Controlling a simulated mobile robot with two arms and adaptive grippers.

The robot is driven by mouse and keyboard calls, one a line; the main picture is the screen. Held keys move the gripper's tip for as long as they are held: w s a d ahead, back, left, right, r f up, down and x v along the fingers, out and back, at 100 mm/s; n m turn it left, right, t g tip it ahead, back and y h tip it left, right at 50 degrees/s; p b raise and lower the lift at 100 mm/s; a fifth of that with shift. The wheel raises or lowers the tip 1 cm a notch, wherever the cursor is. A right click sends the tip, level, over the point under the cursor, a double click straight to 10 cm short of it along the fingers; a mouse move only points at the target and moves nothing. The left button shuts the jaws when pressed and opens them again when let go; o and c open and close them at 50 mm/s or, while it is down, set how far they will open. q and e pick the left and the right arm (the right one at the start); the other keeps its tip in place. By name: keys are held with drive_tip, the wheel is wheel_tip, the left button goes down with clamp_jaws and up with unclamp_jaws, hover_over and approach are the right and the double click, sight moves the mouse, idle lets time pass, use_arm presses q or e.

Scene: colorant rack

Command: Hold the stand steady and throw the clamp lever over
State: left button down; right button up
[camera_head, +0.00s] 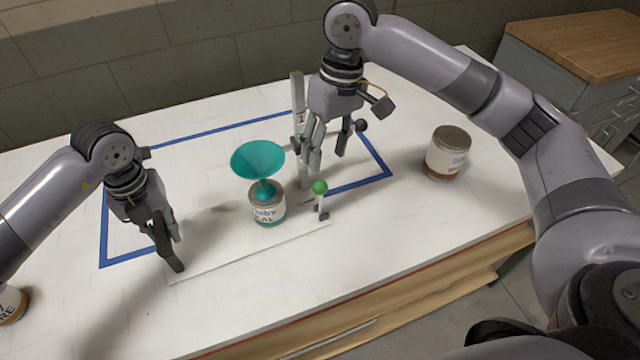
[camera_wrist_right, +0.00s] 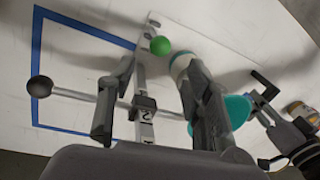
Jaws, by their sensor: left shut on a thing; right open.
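The stand has a thin white base plate (camera_head: 215,262) on the table, an upright grey post (camera_head: 298,95) and a crossbar with a dark ball knob (camera_head: 360,125). The post (camera_wrist_right: 146,130) and dark knob (camera_wrist_right: 40,87) also show in the right wrist view. A green ball knob (camera_head: 320,187) sits on a short grey stem near the plate's right end; it also shows in the right wrist view (camera_wrist_right: 160,45). My left gripper (camera_head: 175,262) is shut at the plate's left end. My right gripper (camera_head: 327,152) is open, its fingers either side of the post; contact is unclear.
A labelled can (camera_head: 270,212) with a teal funnel (camera_head: 258,160) in its top stands on the plate between my grippers. Another can (camera_head: 447,152) stands at the right, and one (camera_head: 10,305) at the far left. Blue tape (camera_head: 118,257) outlines a rectangle. The front right table is clear.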

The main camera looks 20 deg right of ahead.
sight(321, 181)
drive_tip(key=f, duration=0.3)
drive_tip(key=a+f, duration=0.1)
drive_tip(key=f, duration=0.5)
drive_tip(key=shift+s+a+f, duration=0.2)
drive_tip(key=shift+a+f, duration=0.05)
clamp_jaws()
idle(0.4)
